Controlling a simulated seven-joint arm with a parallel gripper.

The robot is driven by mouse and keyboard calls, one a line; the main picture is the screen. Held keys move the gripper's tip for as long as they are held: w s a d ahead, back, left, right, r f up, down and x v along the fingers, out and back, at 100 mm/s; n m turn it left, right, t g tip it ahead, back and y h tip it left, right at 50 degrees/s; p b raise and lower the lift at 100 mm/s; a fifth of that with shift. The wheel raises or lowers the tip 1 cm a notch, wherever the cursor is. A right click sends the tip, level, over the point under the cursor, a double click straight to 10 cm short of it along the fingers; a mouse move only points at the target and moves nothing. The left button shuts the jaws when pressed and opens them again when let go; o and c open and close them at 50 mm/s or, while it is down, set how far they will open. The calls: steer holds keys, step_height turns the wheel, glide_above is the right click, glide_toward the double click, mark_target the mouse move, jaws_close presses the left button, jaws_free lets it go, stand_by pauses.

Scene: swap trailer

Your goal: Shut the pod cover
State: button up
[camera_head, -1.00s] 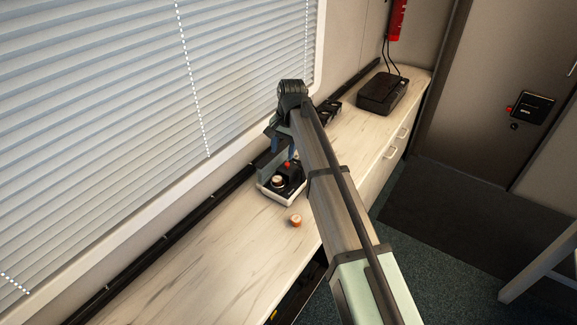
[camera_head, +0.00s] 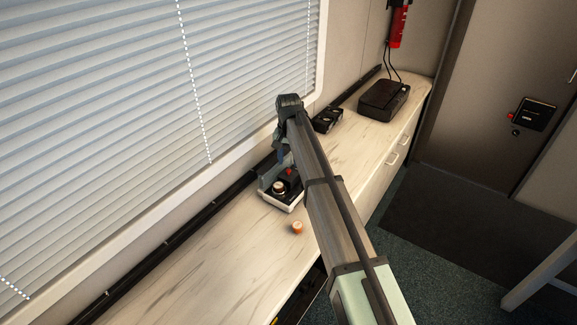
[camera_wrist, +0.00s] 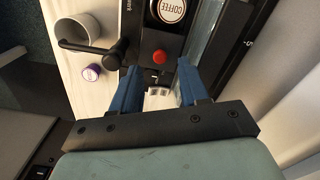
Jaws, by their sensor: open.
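The small pod machine (camera_head: 283,203) stands on the counter, with a pale base, black top and red button (camera_wrist: 160,57). A round cap marked COFFEE (camera_wrist: 172,10) sits on it and also shows in the head view (camera_head: 279,187). A clear grey panel (camera_wrist: 207,25), seemingly the raised pod cover, runs along the machine's window side; its lower part is hidden. My gripper (camera_wrist: 158,84) is open over the machine, blue fingers pointing down, one on each side of the black part below the red button. I cannot tell whether a finger touches the panel.
In the wrist view, a grey cup (camera_wrist: 78,30), a black handle (camera_wrist: 85,47) and a purple-topped pod (camera_wrist: 92,72) are beside the machine.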

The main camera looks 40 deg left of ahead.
mark_target(288, 170)
steer(key=shift+f, duration=1.7)
jaws_close()
